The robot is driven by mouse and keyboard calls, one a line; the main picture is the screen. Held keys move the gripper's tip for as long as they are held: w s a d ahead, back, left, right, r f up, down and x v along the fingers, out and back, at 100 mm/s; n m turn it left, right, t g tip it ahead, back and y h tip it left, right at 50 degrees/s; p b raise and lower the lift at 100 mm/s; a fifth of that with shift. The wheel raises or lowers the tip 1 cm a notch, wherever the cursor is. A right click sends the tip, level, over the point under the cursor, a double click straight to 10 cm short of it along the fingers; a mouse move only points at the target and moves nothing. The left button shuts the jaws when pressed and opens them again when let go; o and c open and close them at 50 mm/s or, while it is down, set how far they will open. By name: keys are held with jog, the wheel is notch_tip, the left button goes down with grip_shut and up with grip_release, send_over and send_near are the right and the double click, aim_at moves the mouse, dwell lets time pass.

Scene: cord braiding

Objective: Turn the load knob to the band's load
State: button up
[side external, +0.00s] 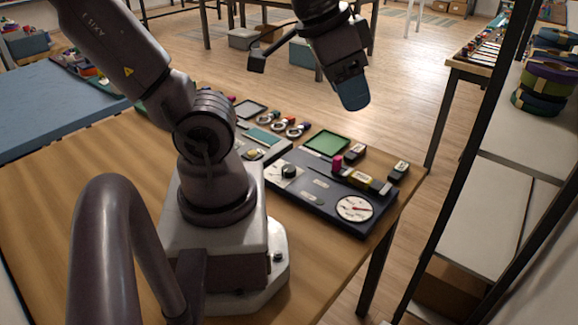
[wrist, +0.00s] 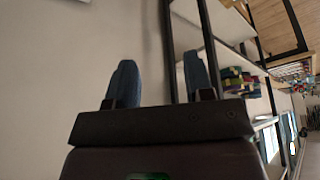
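The likely load knob (side external: 288,171), a black round knob, sits on a white scale plate (side external: 281,178) at the left part of a dark panel (side external: 318,212) on the table. A round white dial (side external: 354,208) with a red needle is at the panel's right end. Its markings are too small to read. My gripper (side external: 352,100) is high above and behind the panel, well apart from the knob. In the wrist view its two blue fingers (wrist: 160,75) stand apart with nothing between them. The wrist view shows no knob or panel. I cannot tell which thing is the band.
A shelf rack (side external: 500,200) stands right of the table. The air between gripper and panel is clear.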

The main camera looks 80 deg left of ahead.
jog(key=shift+o, duration=1.1)
jog(key=w+a+f+n+g+h, duration=0.1)
jog(key=a+f+n+g, duration=0.2)
jog(key=a+f+n, duration=0.2)
jog(key=shift+f, duration=0.85)
jog(key=n+g+y, duration=0.1)
jog(key=n+g, duration=0.1)
jog(key=n, duration=2.6)
send_over(289, 168)
notch_tip(289, 168, down, 12)
notch_tip(289, 168, down, 12)
jog(key=shift+f, duration=0.1)
jog(key=c, duration=0.9)
